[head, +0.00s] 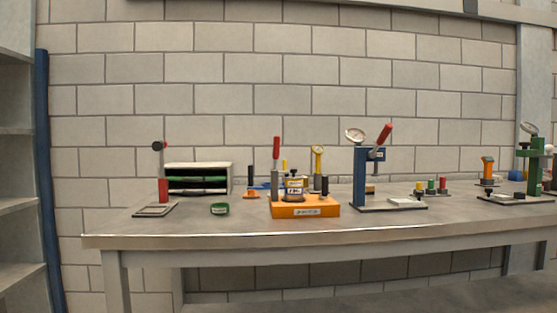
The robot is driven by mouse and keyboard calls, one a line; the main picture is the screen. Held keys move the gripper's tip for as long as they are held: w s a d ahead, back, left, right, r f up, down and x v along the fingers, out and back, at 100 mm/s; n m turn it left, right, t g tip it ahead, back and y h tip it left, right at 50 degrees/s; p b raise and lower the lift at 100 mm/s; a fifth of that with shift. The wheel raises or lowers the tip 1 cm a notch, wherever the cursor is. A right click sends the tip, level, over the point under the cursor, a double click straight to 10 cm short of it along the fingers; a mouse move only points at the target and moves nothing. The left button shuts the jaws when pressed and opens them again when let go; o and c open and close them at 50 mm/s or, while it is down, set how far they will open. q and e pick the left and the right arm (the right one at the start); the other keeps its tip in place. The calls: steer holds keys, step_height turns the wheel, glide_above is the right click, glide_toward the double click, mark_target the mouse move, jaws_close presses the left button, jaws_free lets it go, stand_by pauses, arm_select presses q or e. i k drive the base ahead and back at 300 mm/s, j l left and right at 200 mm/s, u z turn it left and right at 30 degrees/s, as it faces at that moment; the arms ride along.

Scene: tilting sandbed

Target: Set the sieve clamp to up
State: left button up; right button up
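An orange-based fixture (306,210) stands near the front middle of the workbench. It holds a dark and yellow round stack (294,187) with a small label. The labels are too small to read, so I cannot tell for certain which part is the sieve clamp. Neither of my grippers is in view.
The workbench (150,241) spans the view. A blue press (361,178) with a tilted red handle stands right of the fixture. A green stand (536,168) is at the far right. A red-posted stand (163,190) and a green ring (219,209) are left. Shelves (20,205) stand far left.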

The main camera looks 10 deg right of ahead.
mark_target(277, 138)
steer(key=i+l+u, duration=0.3)
steer(key=u, duration=0.2)
steer(key=i+l+u, duration=0.2)
steer(key=l+u, duration=0.25)
